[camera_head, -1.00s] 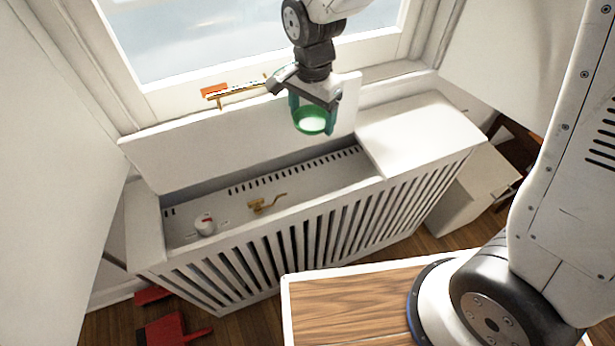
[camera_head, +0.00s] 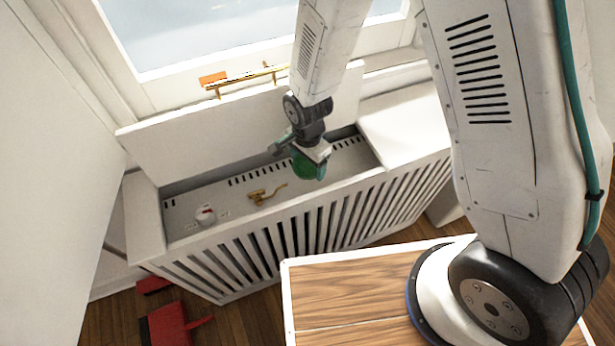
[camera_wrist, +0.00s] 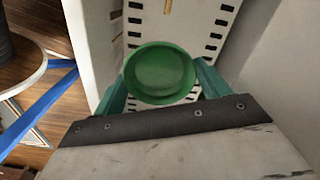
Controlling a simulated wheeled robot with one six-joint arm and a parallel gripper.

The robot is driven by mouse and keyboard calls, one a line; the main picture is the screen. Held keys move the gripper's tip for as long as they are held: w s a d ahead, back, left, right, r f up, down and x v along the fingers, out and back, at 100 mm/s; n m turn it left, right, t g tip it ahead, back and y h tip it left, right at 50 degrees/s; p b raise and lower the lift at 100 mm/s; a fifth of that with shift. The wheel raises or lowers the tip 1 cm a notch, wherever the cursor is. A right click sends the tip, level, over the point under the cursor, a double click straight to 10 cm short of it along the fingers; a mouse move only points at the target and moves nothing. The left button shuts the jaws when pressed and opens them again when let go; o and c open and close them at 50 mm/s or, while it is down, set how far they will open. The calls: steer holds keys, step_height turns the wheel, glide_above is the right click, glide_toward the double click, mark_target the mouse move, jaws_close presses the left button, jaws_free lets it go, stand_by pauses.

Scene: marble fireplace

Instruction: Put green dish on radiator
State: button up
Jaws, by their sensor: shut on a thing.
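The small round green dish (camera_head: 303,168) is held in my gripper (camera_head: 308,164), above the right part of the open recess in the white radiator cover. In the wrist view the green dish (camera_wrist: 160,72) sits between the two teal fingers of my gripper (camera_wrist: 160,82), which are shut on its sides. The radiator (camera_head: 232,205) shows as a pale surface with rows of slots inside the cover. Under the dish, the slotted surface (camera_wrist: 215,35) also shows in the wrist view. Whether the dish touches anything below cannot be told.
A white and red valve knob (camera_head: 205,214) and a brass valve (camera_head: 266,194) stand in the recess. The raised lid (camera_head: 210,145) leans at the back; a flat closed top (camera_head: 405,125) is at right. The slatted front (camera_head: 330,225) borders the recess. A red object (camera_head: 170,325) lies on the floor.

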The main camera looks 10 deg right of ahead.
mark_target(307, 184)
steer(key=shift+f, duration=3.85)
steer(key=o, duration=0.9)
steer(key=shift+f, duration=0.1)
step_height(307, 184, up, 12)
steer(key=shift+r, duration=0.15)
steer(key=shift+r, duration=0.1)
